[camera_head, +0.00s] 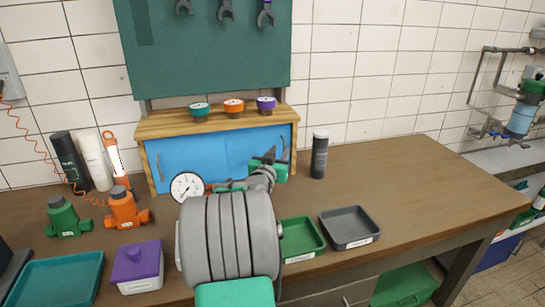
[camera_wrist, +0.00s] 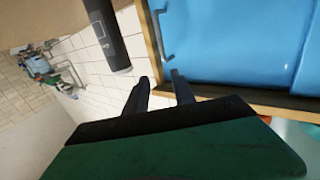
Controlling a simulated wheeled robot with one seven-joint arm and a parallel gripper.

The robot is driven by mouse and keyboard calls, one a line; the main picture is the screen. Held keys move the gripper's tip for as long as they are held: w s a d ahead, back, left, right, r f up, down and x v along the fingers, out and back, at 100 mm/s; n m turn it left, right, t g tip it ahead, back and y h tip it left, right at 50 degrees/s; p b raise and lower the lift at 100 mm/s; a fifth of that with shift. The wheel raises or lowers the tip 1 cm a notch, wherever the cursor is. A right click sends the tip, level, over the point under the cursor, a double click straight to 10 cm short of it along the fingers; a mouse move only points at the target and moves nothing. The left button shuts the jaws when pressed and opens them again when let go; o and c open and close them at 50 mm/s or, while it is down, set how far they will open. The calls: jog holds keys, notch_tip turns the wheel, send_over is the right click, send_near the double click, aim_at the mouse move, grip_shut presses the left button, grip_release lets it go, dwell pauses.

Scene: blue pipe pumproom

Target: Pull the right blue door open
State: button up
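The wooden cabinet (camera_head: 165,125) on the workbench has two blue doors, both looking shut. The right blue door (camera_head: 252,140) is partly hidden low down by my arm. It fills the upper right of the wrist view (camera_wrist: 230,45). Its grey bar handle (camera_head: 284,150) is near the right edge and also shows in the wrist view (camera_wrist: 160,38). My gripper (camera_head: 268,165) is in front of this door's right side. In the wrist view its two dark fingers (camera_wrist: 160,76) are apart, with nothing seen held. The handle's near end is just beyond the fingertips; contact cannot be told.
A dark canister (camera_head: 319,155) stands right of the cabinet. A gauge (camera_head: 187,187) is in front of the left door. Green (camera_head: 318,250) and grey (camera_head: 368,240) trays lie at the front. Small coloured pots (camera_head: 233,106) sit on the cabinet top. The bench's right part is clear.

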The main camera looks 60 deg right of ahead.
aim_at(284, 147)
jog(key=w+d+f, duration=0.1)
jog(key=d, duration=0.1)
jog(key=d+f, duration=0.1)
jog(key=d, duration=0.2)
jog(key=w+d, duration=0.1)
jog(key=d, duration=0.1)
jog(key=shift+w+d+f, duration=0.3)
jog(key=shift+w+f, duration=0.05)
jog(key=shift+f, duration=0.05)
jog(key=shift+c, duration=0.2)
grip_shut()
dwell(1.0)
